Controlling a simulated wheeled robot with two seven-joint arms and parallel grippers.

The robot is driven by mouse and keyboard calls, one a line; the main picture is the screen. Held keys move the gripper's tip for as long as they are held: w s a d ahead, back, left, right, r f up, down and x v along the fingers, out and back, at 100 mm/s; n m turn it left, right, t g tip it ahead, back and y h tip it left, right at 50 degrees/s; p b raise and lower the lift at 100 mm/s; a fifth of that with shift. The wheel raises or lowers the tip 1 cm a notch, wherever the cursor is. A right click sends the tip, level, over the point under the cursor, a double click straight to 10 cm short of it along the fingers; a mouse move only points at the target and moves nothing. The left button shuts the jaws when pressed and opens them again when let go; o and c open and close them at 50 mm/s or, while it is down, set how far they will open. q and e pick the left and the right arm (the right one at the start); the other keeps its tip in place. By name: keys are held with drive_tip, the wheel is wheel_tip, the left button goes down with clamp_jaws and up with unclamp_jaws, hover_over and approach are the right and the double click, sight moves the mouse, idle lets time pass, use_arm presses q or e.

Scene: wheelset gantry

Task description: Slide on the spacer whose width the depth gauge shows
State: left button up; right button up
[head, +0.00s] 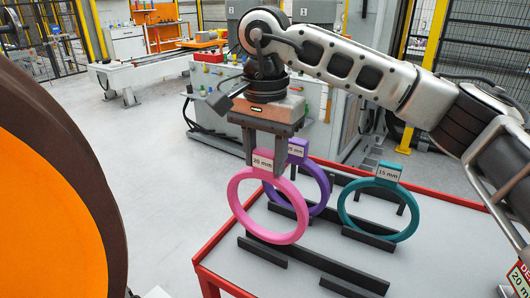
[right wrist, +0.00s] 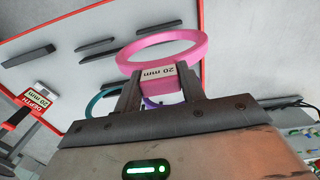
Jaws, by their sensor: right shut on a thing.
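My right gripper (head: 266,158) is shut on the label block of the pink spacer ring (head: 233,200), marked 20 mm. The ring hangs upright below the fingers, by the dark rack bars; I cannot tell whether it touches them. It also shows in the right wrist view (right wrist: 160,50). A purple spacer (head: 323,185) stands just behind it, its label partly hidden. A teal spacer (head: 410,230) marked 15 mm stands to the right. The red depth gauge (right wrist: 38,98) reads 20 mm in the right wrist view. My left gripper is out of view.
The spacers are at a grey table (head: 450,262) with a red rim and dark rack bars (head: 352,283). A large orange and brown round part (head: 40,190) fills the left side. Bare floor (head: 155,150) lies between it and the table. Machinery stands behind.

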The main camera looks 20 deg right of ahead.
sight(265, 172)
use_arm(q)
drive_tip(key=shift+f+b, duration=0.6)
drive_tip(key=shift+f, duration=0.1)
use_arm(e)
drive_tip(key=shift+f, duration=0.95)
use_arm(q)
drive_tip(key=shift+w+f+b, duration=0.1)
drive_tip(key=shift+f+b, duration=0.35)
drive_tip(key=shift+b, duration=0.05)
use_arm(e)
drive_tip(key=shift+f, duration=0.7)
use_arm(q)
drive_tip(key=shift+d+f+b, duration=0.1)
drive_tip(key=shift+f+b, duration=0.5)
use_arm(e)
drive_tip(key=shift+f, duration=0.75)
drive_tip(key=o, duration=1.2)
use_arm(q)
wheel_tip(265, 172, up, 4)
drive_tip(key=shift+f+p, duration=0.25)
drive_tip(key=shift+p, duration=0.95)
use_arm(e)
wheel_tip(265, 172, up, 16)
drive_tip(key=shift+r, duration=0.2)
